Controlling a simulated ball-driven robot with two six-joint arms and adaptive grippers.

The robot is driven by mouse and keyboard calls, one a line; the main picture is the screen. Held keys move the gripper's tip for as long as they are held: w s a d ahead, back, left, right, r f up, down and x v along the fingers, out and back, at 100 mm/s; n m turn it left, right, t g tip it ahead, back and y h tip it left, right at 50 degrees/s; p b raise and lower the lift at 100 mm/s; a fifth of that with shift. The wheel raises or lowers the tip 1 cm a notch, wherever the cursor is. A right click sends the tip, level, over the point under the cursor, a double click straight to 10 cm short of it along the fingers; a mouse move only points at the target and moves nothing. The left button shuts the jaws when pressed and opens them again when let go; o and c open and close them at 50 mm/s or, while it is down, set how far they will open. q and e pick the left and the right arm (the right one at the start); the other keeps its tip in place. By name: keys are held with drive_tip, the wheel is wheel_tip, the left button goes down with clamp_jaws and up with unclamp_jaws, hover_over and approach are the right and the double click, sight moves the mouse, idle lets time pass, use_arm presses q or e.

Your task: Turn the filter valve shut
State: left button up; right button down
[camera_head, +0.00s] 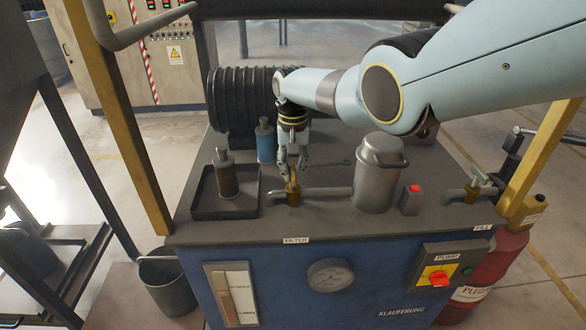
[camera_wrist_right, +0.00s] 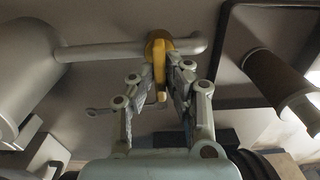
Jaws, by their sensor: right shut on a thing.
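The filter valve (camera_head: 292,198) is a brass body on a grey pipe, behind the "FILTER" label (camera_head: 296,240) on the tank top. In the right wrist view the yellow valve (camera_wrist_right: 158,46) sits at the top centre, with its handle pointing down the picture between the fingers. My right gripper (camera_head: 291,174) reaches down from above and is shut on the valve handle. In the right wrist view its two fingers (camera_wrist_right: 161,72) flank the handle closely. The fingers partly hide the handle in the head view. My left gripper is in neither view.
A grey metal canister (camera_head: 377,180) stands right of the valve, with a red-button box (camera_head: 411,199) beside it. A dark tray (camera_head: 203,206) holding a brown bottle (camera_head: 227,178) is to the left.

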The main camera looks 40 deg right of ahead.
sight(293, 170)
drive_tip(key=c, duration=1.4)
unclamp_jaws()
drive_tip(key=shift+o, duration=0.2)
wheel_tip(293, 170, up, 12)
